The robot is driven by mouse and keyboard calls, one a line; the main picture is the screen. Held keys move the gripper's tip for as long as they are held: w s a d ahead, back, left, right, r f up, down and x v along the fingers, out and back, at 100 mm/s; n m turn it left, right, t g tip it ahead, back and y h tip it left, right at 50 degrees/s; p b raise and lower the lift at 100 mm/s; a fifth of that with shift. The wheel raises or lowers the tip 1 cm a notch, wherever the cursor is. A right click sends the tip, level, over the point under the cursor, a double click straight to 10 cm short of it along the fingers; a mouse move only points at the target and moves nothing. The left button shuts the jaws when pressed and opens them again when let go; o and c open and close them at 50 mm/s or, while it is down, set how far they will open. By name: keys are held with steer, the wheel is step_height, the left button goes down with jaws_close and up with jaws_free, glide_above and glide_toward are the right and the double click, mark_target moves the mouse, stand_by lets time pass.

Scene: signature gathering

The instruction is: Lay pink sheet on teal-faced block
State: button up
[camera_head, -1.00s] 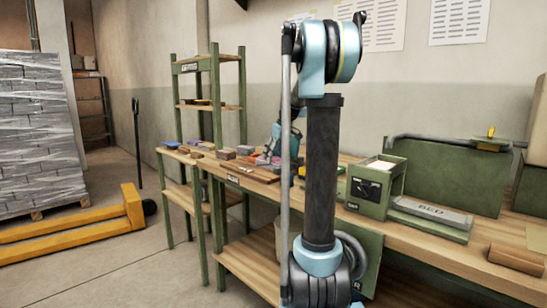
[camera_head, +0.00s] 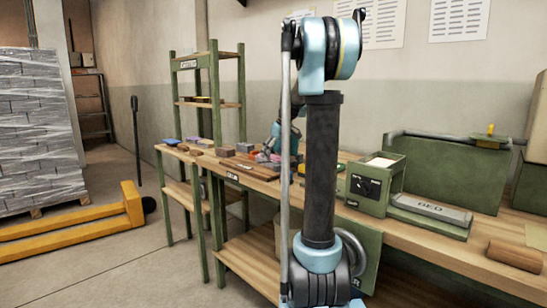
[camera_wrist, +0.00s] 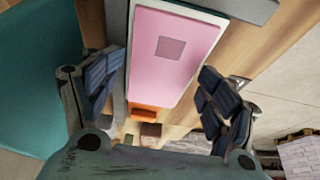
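The pink sheet (camera_wrist: 163,68), with a darker square on it, shows in the wrist view below and between my fingers. A pale border and a thin teal strip (camera_wrist: 213,17) show along its far edge. I cannot tell whether that strip is the teal-faced block. My gripper (camera_wrist: 163,66) is open, with one finger on each side of the sheet. Contact between the fingers and the sheet cannot be made out.
An orange block (camera_wrist: 144,114) and brown blocks lie near the sheet in the wrist view. In the head view, small blocks crowd the bench's left part. A green box with a dial (camera_head: 374,184), a grey bed plate (camera_head: 432,210) and a brown roll (camera_head: 515,254) stand right.

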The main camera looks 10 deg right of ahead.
steer(key=v, duration=1.2)
steer(key=shift+r, duration=0.4)
